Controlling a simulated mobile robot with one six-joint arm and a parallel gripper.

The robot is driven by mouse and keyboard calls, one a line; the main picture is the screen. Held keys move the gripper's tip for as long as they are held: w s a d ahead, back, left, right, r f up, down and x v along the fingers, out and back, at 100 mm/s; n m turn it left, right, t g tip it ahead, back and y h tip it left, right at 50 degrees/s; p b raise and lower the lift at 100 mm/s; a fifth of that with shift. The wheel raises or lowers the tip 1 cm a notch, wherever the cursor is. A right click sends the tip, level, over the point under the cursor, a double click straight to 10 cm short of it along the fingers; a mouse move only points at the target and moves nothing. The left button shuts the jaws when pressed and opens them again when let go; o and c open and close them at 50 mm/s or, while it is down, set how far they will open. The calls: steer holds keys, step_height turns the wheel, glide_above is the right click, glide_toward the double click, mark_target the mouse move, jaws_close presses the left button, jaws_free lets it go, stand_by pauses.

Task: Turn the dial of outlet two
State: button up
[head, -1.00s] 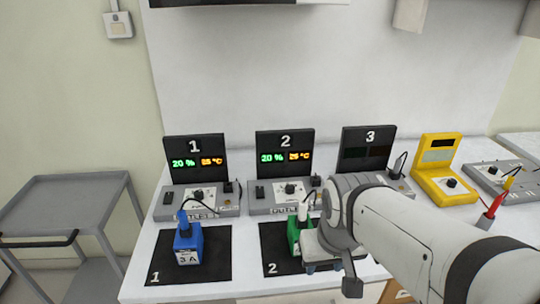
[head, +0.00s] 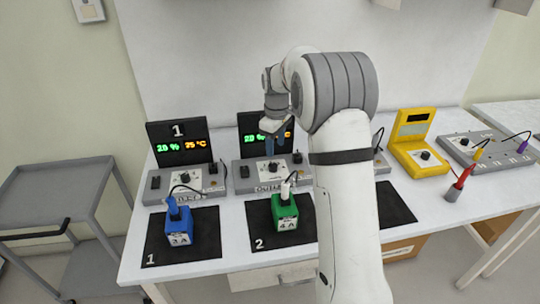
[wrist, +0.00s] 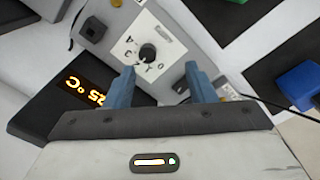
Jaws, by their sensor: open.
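The outlet two unit (head: 243,177) is a grey box with a dark display panel (head: 250,122) behind it. Its black dial (head: 270,173) sits on a white scale plate; in the wrist view the dial (wrist: 147,53) is just beyond my fingertips, between them in the picture. My gripper (head: 274,152) is open and empty, pointing down above the unit. Its blue fingers overlap the display, and it looks apart from the dial. The wrist view shows both fingers of my gripper (wrist: 160,80) spread. The display reads orange 25 °C (wrist: 85,92); its green figure is partly covered in the head view.
Outlet one (head: 180,183) stands to the left, with a blue block (head: 178,232) on mat 1. A green block (head: 285,215) on mat 2 has a cable. My arm hides most of outlet three. A yellow device (head: 420,155) stands right. A grey cart (head: 60,190) is at left.

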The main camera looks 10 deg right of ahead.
mark_target(273, 165)
steer(key=shift+n, duration=0.7)
steer(key=w+f, duration=0.2)
steer(key=w, duration=0.1)
steer(key=shift+w+f, duration=0.25)
steer(key=shift+f, duration=0.15)
step_height(273, 165, down, 8)
steer(key=shift+r+p, duration=0.1)
steer(key=shift+p, duration=0.7)
steer(key=c, duration=0.9)
steer(key=shift+a, duration=0.15)
steer(key=shift+c, duration=0.3)
